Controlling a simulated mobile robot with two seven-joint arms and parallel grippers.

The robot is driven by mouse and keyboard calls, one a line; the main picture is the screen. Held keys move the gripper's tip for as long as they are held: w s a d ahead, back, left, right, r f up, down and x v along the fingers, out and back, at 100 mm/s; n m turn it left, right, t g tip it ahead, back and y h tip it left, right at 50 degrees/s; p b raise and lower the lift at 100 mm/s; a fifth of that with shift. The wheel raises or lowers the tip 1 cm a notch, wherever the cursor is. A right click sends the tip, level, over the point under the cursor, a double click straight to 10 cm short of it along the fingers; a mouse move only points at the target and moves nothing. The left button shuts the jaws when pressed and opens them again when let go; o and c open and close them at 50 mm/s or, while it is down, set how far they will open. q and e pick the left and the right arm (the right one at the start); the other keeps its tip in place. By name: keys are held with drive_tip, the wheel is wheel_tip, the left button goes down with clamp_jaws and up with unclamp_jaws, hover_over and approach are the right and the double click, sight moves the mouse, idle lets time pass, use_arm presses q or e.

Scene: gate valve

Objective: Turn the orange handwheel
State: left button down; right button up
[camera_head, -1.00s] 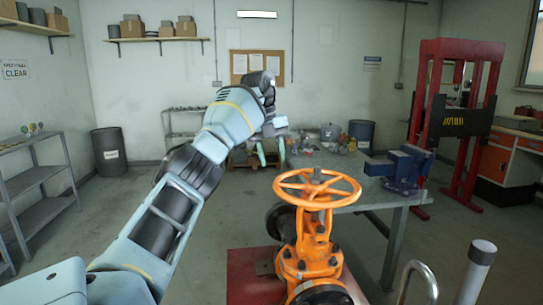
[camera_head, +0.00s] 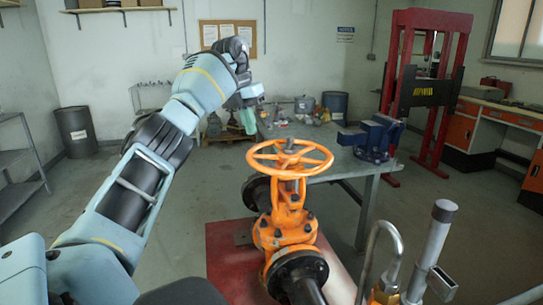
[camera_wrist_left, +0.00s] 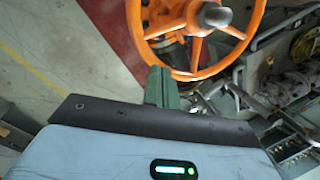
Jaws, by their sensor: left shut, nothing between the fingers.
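The orange handwheel (camera_head: 289,158) lies roughly level on top of the orange gate valve (camera_head: 285,228), right of the picture's centre in the head view. My left gripper (camera_head: 247,122) is up and left of the wheel, its green fingers pointing down, apart from the wheel in that view. In the left wrist view the green fingers (camera_wrist_left: 162,84) are together and empty, and the handwheel (camera_wrist_left: 193,62) shows beyond their tips with its spokes. Whether they touch the rim cannot be told there. My right gripper is not in view.
A grey workbench (camera_head: 350,165) with a blue vise (camera_head: 371,138) stands behind the valve. A red press frame (camera_head: 430,90) is at the right. Pipes (camera_head: 430,250) rise at the front right. Floor left of the valve is clear.

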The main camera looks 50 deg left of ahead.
sight(290, 155)
use_arm(q)
drive_tip(key=d+m, duration=0.1)
drive_tip(key=m, duration=0.4)
drive_tip(key=d+r+m+h, duration=0.1)
drive_tip(key=d+m, duration=0.1)
drive_tip(key=m, duration=0.3)
drive_tip(key=d+m, duration=0.1)
drive_tip(key=m, duration=0.5)
drive_tip(key=shift+w+d+r, duration=0.15)
drive_tip(key=shift+w+d, duration=0.05)
drive_tip(key=shift+w, duration=0.2)
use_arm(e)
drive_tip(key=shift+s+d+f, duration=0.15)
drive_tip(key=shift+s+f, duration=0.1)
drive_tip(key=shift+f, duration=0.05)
